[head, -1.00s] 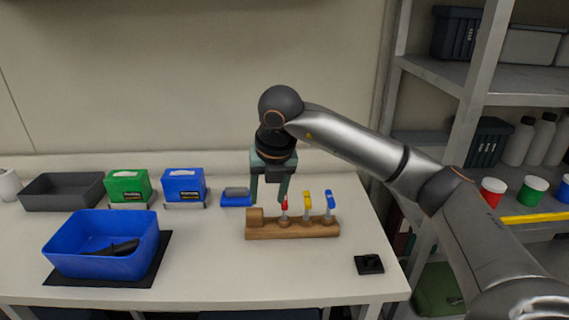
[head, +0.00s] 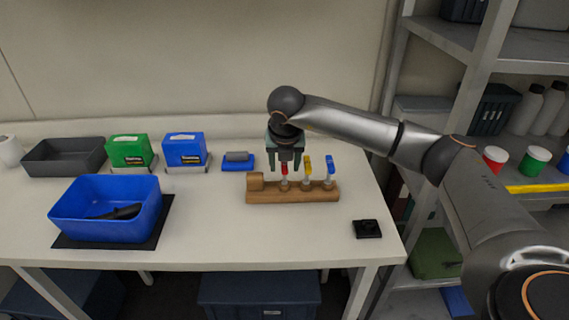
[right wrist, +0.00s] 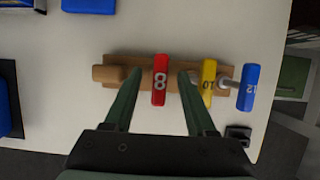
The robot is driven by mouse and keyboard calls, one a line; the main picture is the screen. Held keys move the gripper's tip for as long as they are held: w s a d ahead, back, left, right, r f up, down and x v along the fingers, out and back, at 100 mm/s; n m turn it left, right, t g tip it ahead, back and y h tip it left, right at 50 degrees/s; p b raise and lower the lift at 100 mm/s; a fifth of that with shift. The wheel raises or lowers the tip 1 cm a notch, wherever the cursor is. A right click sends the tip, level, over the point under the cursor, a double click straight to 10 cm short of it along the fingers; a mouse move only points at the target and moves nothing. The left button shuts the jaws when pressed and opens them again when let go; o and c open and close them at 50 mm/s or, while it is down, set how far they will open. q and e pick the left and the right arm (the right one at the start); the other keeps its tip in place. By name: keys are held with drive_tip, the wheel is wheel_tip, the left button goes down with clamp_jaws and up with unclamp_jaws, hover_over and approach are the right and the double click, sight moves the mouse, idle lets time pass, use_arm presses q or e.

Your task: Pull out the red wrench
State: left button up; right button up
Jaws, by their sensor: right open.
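The red wrench (head: 284,170), marked 8 in the right wrist view (right wrist: 160,79), stands upright in a wooden holder (head: 270,197). A yellow wrench (head: 307,167) marked 10 and a blue wrench (head: 330,166) marked 12 stand to its right in the same holder. My right gripper (head: 285,165) is open above the holder, pointing down. In the right wrist view its two fingers (right wrist: 156,82) lie either side of the red wrench, apart from it; the right finger is between red and yellow. My left gripper is not in view.
A blue bin (head: 105,208) with a dark object inside sits on a black mat at left. Green (head: 130,150) and blue (head: 184,149) boxes and a grey tray (head: 65,157) stand behind. A small black block (head: 367,229) lies front right. A shelf stands at right.

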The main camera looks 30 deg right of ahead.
drive_tip(key=shift+w+d+f, duration=0.15)
drive_tip(key=shift+w+f, duration=0.05)
drive_tip(key=shift+f, duration=0.35)
clamp_jaws()
drive_tip(key=shift+r, duration=0.3)
idle(0.3)
drive_tip(key=shift+r+p, duration=0.35)
drive_tip(key=shift+r, duration=0.1)
drive_tip(key=shift+r, duration=0.15)
drive_tip(key=shift+r+p, duration=0.3)
drive_tip(key=shift+r, duration=0.25)
drive_tip(key=shift+r, duration=0.15)
